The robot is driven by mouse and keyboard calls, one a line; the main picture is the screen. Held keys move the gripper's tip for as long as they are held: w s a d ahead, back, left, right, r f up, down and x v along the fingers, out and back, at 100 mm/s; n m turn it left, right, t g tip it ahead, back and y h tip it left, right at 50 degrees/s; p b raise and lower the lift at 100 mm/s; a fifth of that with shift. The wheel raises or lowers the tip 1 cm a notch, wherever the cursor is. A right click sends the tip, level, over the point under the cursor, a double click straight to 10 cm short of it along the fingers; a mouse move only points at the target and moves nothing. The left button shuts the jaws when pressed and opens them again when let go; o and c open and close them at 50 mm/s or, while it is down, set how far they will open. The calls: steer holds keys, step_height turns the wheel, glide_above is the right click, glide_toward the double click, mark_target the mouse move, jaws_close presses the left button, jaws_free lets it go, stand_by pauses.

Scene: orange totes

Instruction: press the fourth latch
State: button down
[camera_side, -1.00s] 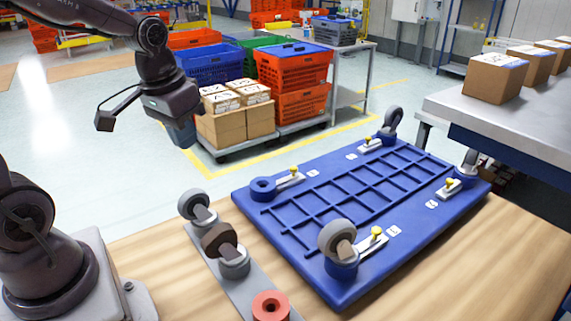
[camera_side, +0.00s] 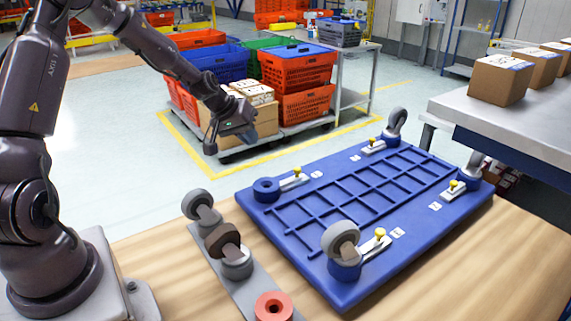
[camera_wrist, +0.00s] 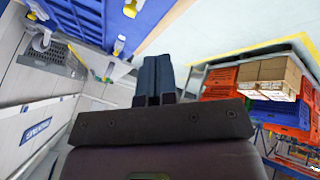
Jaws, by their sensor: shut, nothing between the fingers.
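A blue dolly deck (camera_side: 353,200) lies upside down on the wooden table, with a latch with a yellow knob at each corner. The latches are the back-left latch (camera_side: 293,179), back-right latch (camera_side: 374,148), right latch (camera_side: 453,190) and front latch (camera_side: 374,243). Small white labels beside them are too small to read, so I cannot tell which is fourth. My gripper (camera_side: 249,137) is above and behind the deck's left end, apart from every latch. In the wrist view my gripper (camera_wrist: 153,62) is shut and empty; the deck (camera_wrist: 85,18) shows at upper left.
Grey casters stand at the front (camera_side: 340,236), right (camera_side: 474,160) and back right (camera_side: 395,122) corners. The back-left blue socket (camera_side: 266,188) is empty. A grey strip (camera_side: 216,271) with two casters and a red ring (camera_side: 273,307) lies left. Crates and boxes (camera_side: 256,93) stand behind.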

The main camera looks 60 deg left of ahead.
steer(key=x, duration=0.9)
steer(key=shift+d+f, duration=0.15)
steer(key=shift+f, duration=0.15)
steer(key=w+d, duration=0.1)
steer(key=w+d+f, duration=0.1)
steer(key=shift+w+d, duration=0.1)
steer(key=shift+w, duration=0.2)
steer(key=shift+w+d+f, duration=0.1)
steer(key=shift+w+d, duration=0.2)
steer(key=shift+w, duration=1.1)
